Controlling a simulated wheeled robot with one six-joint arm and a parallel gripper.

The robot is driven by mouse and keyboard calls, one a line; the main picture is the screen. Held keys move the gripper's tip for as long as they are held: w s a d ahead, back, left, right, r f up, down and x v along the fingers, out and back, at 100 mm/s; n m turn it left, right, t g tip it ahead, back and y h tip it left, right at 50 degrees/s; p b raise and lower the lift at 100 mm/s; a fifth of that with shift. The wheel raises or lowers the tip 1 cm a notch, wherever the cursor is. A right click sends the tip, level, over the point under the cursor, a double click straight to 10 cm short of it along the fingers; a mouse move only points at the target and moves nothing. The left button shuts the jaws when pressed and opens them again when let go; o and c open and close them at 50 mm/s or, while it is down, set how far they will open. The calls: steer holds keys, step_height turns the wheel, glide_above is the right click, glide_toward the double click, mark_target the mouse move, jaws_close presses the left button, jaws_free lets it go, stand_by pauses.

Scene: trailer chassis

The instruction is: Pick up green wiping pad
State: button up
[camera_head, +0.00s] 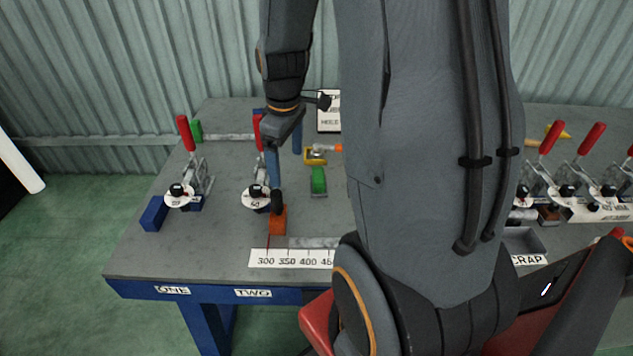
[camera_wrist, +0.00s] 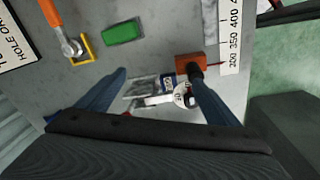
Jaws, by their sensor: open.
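The green wiping pad (camera_head: 319,181) appears to be the small green block lying on the grey bench top (camera_head: 235,220), right of my gripper in the head view. It also shows in the wrist view (camera_wrist: 124,32), upper left of centre, uncovered and apart from the fingers. My gripper (camera_head: 285,168) is open, its two blue fingers pointing down over the bench. In the wrist view my gripper (camera_wrist: 158,84) has its fingers spread wide, with a clamp (camera_wrist: 160,92) showing between them. I see nothing held. The right finger overlaps an orange block (camera_wrist: 190,66) in that view; I cannot tell contact.
Red-handled toggle clamps (camera_head: 190,165) stand at the left, with several more (camera_head: 570,170) at the right. An orange-handled tool with a yellow frame (camera_head: 315,155) lies behind the pad. A number scale (camera_head: 292,258) lies at the front edge. My arm hides the bench's middle.

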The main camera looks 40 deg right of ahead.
mark_target(318, 175)
steer(key=d+f+n, duration=0.1)
steer(key=d, duration=0.2)
steer(key=w+d+f+n, duration=0.1)
steer(key=d+f+n, duration=0.1)
steer(key=d, duration=0.2)
steer(key=d+f+n+g, duration=0.1)
steer(key=d, duration=0.2)
steer(key=shift+w+d+f+n, duration=0.2)
steer(key=shift+w+f+n, duration=0.1)
steer(key=shift+w+f, duration=0.1)
steer(key=shift+d+f, duration=0.2)
steer(key=shift+f, duration=0.05)
step_height(318, 175, down, 2)
steer(key=shift+f+p, duration=0.1)
steer(key=shift+p, duration=0.25)
steer(key=shift+w+d+f+p, duration=0.15)
steer(key=shift+f+p, duration=0.45)
steer(key=shift+f, duration=0.75)
steer(key=shift+w+d+f+p, duration=0.1)
steer(key=shift+f+p, duration=0.45)
steer(key=shift+f, duration=0.75)
steer(key=c, duration=1.2)
